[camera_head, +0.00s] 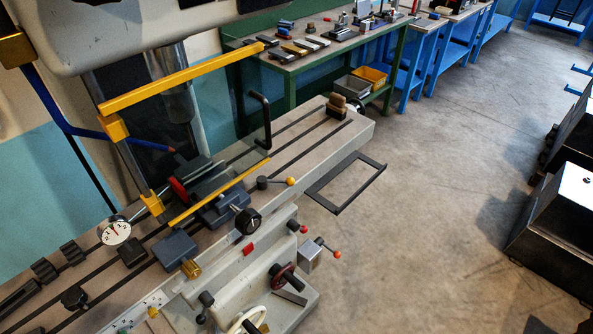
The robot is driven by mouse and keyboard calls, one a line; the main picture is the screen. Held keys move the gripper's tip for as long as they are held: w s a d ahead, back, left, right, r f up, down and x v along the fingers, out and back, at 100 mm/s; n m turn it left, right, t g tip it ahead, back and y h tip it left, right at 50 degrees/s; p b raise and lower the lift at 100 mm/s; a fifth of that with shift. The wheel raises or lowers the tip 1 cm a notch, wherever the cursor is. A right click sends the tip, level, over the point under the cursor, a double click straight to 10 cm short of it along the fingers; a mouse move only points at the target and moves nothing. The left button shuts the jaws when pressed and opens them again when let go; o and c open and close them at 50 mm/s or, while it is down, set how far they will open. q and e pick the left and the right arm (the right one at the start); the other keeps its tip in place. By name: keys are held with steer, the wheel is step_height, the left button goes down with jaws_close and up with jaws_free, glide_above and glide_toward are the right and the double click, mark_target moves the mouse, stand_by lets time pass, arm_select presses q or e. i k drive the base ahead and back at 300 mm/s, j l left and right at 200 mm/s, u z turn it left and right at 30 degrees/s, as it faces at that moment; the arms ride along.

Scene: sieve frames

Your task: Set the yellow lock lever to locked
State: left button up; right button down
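A milling machine table (318,132) runs diagonally across the left half of the view. A short lever with a dark hub and a yellow-orange ball knob (291,181) lies beside the vise (222,207), its knob pointing right. It is the nearest match to the yellow lock lever, but I cannot tell for sure. I see no readable lock marking, so I cannot tell its setting. Neither of my grippers is in view.
A yellow-edged guard (190,78) stands over the vise. A dial gauge (116,231), a black handle (264,120) and orange-knobbed levers (337,254) stick out around the table. A handwheel (245,321) is at the bottom. Workbenches stand behind; open floor (430,200) lies right.

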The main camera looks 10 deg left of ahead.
mark_target(262, 180)
steer(key=i+l+u, duration=0.45)
steer(key=l, duration=0.25)
steer(key=l+u, duration=0.25)
steer(key=l, duration=0.15)
